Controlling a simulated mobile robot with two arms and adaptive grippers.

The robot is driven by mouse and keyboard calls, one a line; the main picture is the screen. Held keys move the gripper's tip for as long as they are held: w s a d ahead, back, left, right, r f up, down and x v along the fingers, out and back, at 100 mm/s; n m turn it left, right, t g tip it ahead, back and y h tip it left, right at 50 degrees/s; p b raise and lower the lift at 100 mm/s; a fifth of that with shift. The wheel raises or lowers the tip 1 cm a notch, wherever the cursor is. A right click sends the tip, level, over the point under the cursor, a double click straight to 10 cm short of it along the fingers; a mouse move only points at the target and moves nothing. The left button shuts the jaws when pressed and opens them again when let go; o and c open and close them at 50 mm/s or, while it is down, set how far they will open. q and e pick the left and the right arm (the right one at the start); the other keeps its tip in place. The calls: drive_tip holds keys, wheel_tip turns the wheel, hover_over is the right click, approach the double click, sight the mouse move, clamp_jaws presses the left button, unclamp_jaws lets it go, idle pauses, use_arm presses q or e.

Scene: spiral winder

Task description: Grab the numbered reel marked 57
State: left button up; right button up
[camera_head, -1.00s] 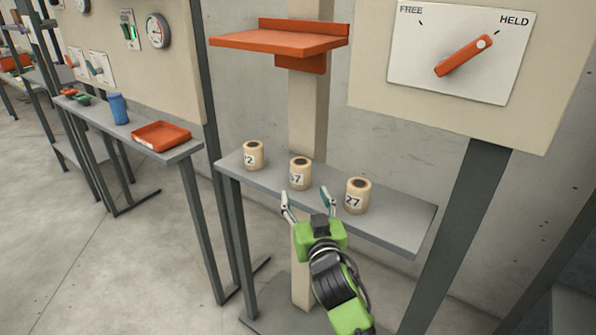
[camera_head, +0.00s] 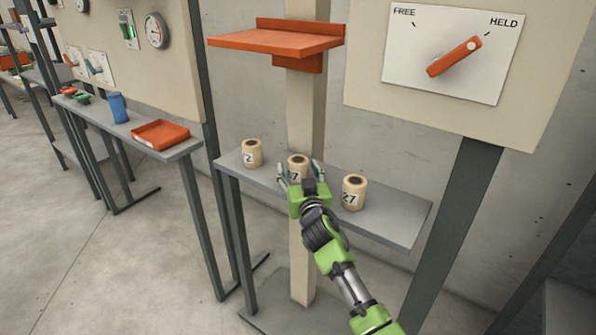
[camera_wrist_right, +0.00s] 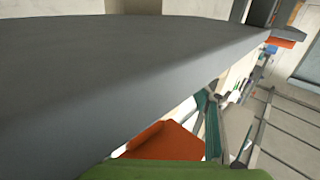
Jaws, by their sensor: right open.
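Three cream reels stand upright in a row on a narrow grey shelf (camera_head: 390,217). The middle reel (camera_head: 298,163) has a label on which only a 7 reads clearly; my gripper covers its lower part. The left reel (camera_head: 252,154) shows a 2, with the rest of its label turned away. The right reel (camera_head: 354,193) reads 27. My right gripper (camera_head: 299,171) is open at the front of the middle reel, one finger on each side of it. I cannot tell whether the fingers touch it. My left gripper is not in view.
An orange ledge (camera_head: 275,42) juts out above the reels. A panel's orange lever (camera_head: 455,56) points toward HELD. A side table at left holds a blue cup (camera_head: 118,108) and an orange tray (camera_head: 160,135). The grey shelf edge (camera_wrist_right: 150,85) fills much of the wrist view.

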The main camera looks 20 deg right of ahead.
drive_tip(key=shift+r, duration=0.1)
drive_tip(key=shift+c, duration=0.3)
drive_tip(key=c, duration=1.2)
